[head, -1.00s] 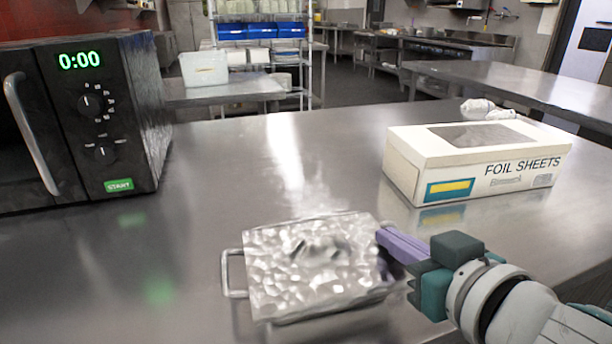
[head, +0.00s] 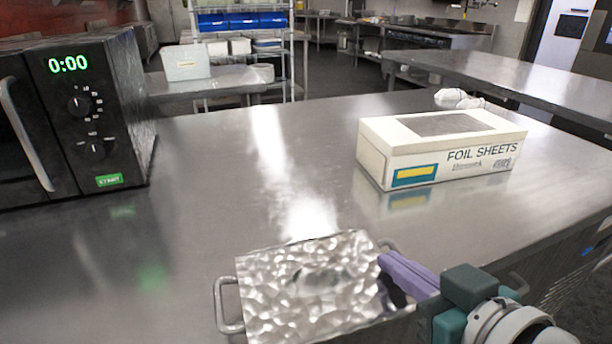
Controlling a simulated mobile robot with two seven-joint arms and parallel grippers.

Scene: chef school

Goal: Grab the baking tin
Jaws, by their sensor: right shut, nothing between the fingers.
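The baking tin (head: 308,290) is silvery with a dimpled top and lies on the steel counter at the bottom middle of the head view. Its left handle (head: 228,305) sticks out towards the left. Part of a right handle (head: 390,245) shows behind my fingers. My right gripper (head: 384,265), with purple fingers, is at the tin's right edge, its fingertips pointing left. It is shut with nothing held. The fingers overlap the tin's edge in the picture, and I cannot tell whether they touch it. The tin's near side is cut off by the frame. My left gripper is not in view.
A white foil sheets box (head: 440,150) stands on the counter behind and right of the tin. A black microwave (head: 75,115) stands at the left. The counter (head: 215,200) is clear between them. Its right edge lies close to my right arm.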

